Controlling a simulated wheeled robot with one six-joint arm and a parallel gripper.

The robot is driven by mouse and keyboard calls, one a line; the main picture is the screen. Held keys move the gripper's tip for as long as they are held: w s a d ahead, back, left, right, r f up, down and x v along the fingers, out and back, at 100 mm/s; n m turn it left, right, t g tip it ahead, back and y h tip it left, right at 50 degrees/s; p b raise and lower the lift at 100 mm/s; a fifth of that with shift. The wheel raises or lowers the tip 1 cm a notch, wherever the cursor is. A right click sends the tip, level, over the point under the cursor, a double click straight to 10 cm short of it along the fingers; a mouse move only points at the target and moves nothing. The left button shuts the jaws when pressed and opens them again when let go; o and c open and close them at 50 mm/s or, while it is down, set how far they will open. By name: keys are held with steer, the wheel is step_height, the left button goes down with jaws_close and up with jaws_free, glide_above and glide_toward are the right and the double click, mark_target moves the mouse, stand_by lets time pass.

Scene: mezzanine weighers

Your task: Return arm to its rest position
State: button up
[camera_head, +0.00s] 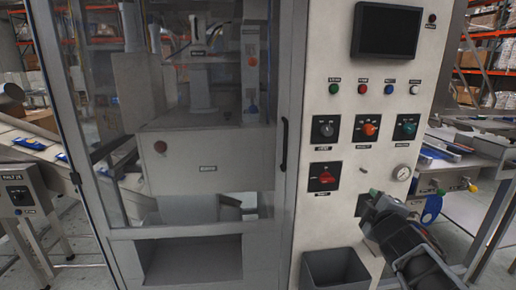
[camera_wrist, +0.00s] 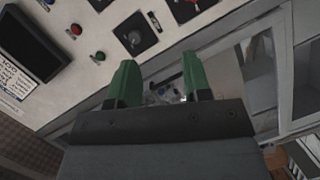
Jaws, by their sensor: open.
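My arm rises from the lower right in the head view, with its dark end in front of the lower part of the control panel (camera_head: 345,225). My gripper (camera_wrist: 160,85) shows in the wrist view with two green fingers spread apart and nothing between them. The fingers point toward the panel and the machine's glazed front. In the head view the fingertips are too small and dark to make out.
A grey bin (camera_head: 336,268) stands below. A glazed cabinet (camera_head: 285,150) is left of the panel; conveyors flank both sides.

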steer(key=s+a+f+m+g+y+p, duration=0.2)
steer(key=s+a+f+m+g+p, duration=0.2)
steer(key=s+a+m+g+p, duration=0.7)
steer(key=s+g, duration=0.1)
steer(key=s, duration=0.2)
steer(key=shift+s+m+y, duration=0.3)
steer(key=shift+s+m, duration=0.05)
steer(key=shift+m, duration=0.05)
steer(key=shift+a, duration=0.1)
